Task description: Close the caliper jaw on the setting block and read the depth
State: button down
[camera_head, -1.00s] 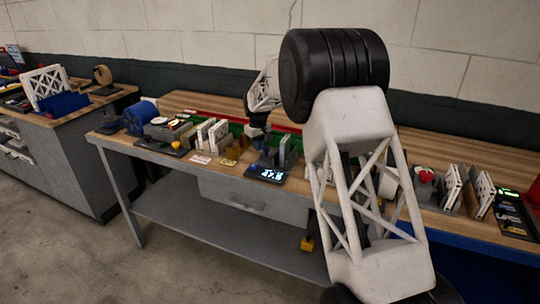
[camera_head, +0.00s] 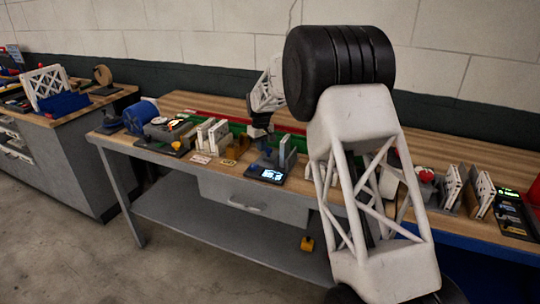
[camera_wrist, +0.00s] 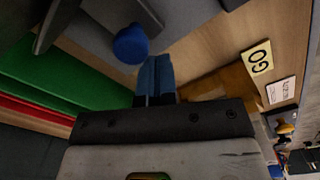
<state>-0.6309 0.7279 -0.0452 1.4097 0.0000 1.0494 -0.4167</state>
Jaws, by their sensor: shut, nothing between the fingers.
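The caliper device with a lit display (camera_head: 271,174) stands near the front edge of the middle bench. Its digits are too small to read surely. In the head view the fingertips are hidden.
Green (camera_wrist: 60,75) and red strips run along the bench back. White panels (camera_head: 206,132) stand left of the device. My arm covers the bench right of it.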

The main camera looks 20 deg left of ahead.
jog(key=shift+d+f, duration=0.1)
jog(key=shift+d, duration=0.7)
dwell(1.4)
jog(key=shift+a, duration=0.65)
dwell(0.4)
jog(key=shift+r, duration=0.2)
notch_tip(320, 180, up, 7)
dwell(1.1)
jog(key=shift+f, duration=0.1)
